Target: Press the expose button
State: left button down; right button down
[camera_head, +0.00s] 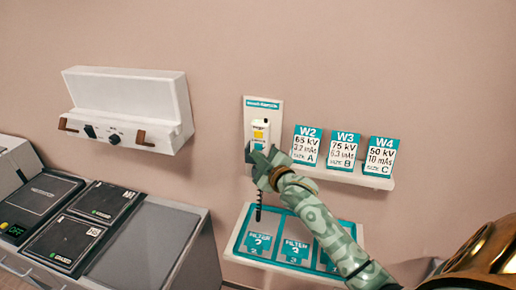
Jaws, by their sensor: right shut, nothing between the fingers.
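A white hand switch (260,128) with a yellow-orange patch is on a pale wall plate (249,115) with a teal label at its top. I cannot read the label or make out clearly which part is the expose button. A dark coiled cord (258,213) hangs below. My right gripper (263,156) is shut and empty, right at the lower part of the hand switch, and it hides that part. I cannot tell whether its tips touch the switch. My left gripper is not in view.
Cards W2 (306,146), W3 (343,151) and W4 (381,157) stand on a white ledge (340,176) to the right. A filter tray (236,250) lies below. A white wall box (125,92) and a counter with dark plates (88,228) are left.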

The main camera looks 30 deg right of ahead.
jog(key=shift+w, duration=0.1)
jog(key=shift+w+d, duration=0.2)
jog(key=shift+d, duration=0.15)
jog(key=shift+w+d, duration=0.25)
jog(key=shift+d, duration=0.05)
dwell(1.0)
jog(key=shift+a+p, duration=0.1)
jog(key=shift+p, duration=0.25)
jog(key=shift+s+a+p, duration=0.55)
